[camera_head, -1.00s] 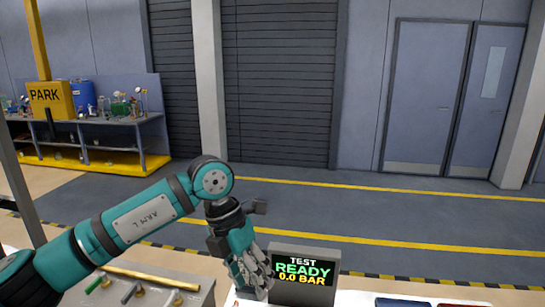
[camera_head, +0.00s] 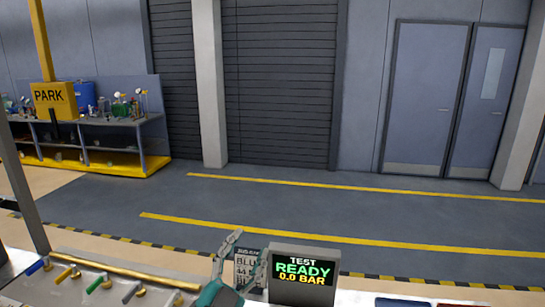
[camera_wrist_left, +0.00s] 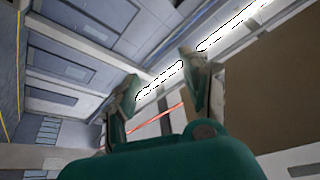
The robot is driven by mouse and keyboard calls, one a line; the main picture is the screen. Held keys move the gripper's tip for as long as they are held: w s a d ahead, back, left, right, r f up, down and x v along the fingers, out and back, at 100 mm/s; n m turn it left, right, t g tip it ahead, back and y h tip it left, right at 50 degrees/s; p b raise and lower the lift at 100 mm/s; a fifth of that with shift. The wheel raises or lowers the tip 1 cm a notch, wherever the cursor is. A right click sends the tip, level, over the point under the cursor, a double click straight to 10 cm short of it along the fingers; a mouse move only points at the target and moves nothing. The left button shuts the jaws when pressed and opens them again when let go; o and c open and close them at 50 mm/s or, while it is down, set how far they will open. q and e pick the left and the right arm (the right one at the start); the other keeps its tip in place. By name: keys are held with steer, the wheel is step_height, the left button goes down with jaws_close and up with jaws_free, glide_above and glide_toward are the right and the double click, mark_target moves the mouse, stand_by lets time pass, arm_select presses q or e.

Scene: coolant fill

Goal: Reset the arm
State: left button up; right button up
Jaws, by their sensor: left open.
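My left gripper (camera_head: 244,252) is at the bottom edge of the head view, just left of the test display (camera_head: 303,268). Its fingers point up and are spread apart. The rest of the left arm is out of the head view. In the left wrist view the two fingers (camera_wrist_left: 158,75) also stand apart, with nothing held between them. The display is a grey box reading TEST READY 0.0 BAR. My right gripper is not in view.
At lower left, a grey panel (camera_head: 75,290) carries several coloured handles below a brass pipe (camera_head: 110,270). Open floor with yellow lines lies beyond; a bench with a PARK sign (camera_head: 49,97) is far left.

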arm_select(q)
steer(key=s+a+f+n+g+y, duration=0.4)
steer(key=a+f, duration=0.2)
steer(key=f, duration=0.5)
steer(key=s+a+f+n+g+y, duration=0.4)
steer(key=s+a+f, duration=0.15)
steer(key=f, duration=0.55)
steer(key=s+a+f+n+g, duration=0.15)
steer(key=s+f+g, duration=0.3)
steer(key=s, duration=0.45)
steer(key=s+a+f+g, duration=0.3)
steer(key=s+f+g, duration=0.15)
steer(key=s, duration=0.45)
step_height(320, 180, down, 41)
steer(key=s+g+b, duration=0.1)
steer(key=s+b, duration=0.1)
steer(key=b, duration=1.1)
steer(key=s+a+f+b, duration=0.1)
steer(key=s+f+b, duration=0.3)
steer(key=s+f, duration=0.4)
steer(key=s+a+f+g+b, duration=0.1)
steer(key=s+f+b, duration=0.3)
steer(key=s+f, duration=0.4)
step_height(320, 180, down, 8)
steer(key=shift+s+a+r+y, duration=0.15)
steer(key=shift+s+a+y, duration=0.05)
steer(key=shift+a+y, duration=0.1)
